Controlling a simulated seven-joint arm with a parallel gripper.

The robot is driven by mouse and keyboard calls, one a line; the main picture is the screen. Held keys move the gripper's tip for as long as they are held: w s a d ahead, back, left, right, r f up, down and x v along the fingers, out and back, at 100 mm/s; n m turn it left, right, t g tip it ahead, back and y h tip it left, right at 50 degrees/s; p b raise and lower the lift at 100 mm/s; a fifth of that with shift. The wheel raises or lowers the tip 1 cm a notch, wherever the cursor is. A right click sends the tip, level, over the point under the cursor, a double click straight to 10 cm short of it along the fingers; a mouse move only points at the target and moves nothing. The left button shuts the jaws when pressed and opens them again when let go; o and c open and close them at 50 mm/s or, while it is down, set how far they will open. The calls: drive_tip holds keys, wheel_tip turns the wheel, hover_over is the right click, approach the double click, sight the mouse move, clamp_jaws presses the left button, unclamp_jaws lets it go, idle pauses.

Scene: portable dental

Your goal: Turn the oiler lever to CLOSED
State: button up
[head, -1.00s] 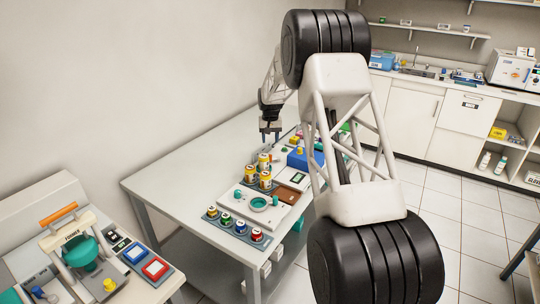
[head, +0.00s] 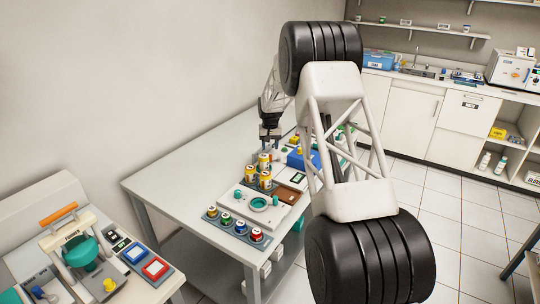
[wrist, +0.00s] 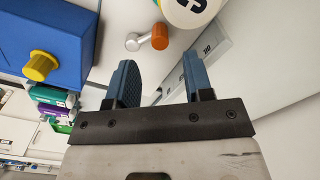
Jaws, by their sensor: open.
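In the wrist view a small lever with an orange tip (wrist: 159,37) and a pale metal body lies just beyond my fingertips. It looks like the oiler lever, but no OPEN or CLOSED mark is readable. My gripper (wrist: 156,84) is open, with nothing between its blue fingers. The lever is ahead of the gap, apart from the fingers. In the head view my gripper (head: 270,142) is low over the far part of the grey table, behind yellow-and-white canisters (head: 264,170). I cannot make out the lever there.
A blue box (wrist: 45,40) with a yellow knob (wrist: 40,65) is left of my fingers in the wrist view. A round white part with a yellow rim (wrist: 190,8) is close beyond the lever. A tray of jars (head: 236,228) stands at the table's near end; its left side is bare.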

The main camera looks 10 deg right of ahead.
sight(270, 155)
drive_tip(key=shift+f, duration=2.4)
drive_tip(key=shift+c, duration=0.3)
clamp_jaws()
drive_tip(key=shift+w+m, duration=0.15)
drive_tip(key=shift+m, duration=0.25)
drive_tip(key=m, duration=0.1)
drive_tip(key=w+m, duration=0.1)
drive_tip(key=m, duration=0.2)
drive_tip(key=shift+w+d, duration=0.15)
drive_tip(key=shift+w, duration=0.15)
drive_tip(key=m, duration=0.2)
drive_tip(key=w+m, duration=0.1)
drive_tip(key=d+m, duration=0.1)
drive_tip(key=m, duration=0.1)
drive_tip(key=shift+w+m, duration=0.25)
drive_tip(key=shift+m, duration=0.05)
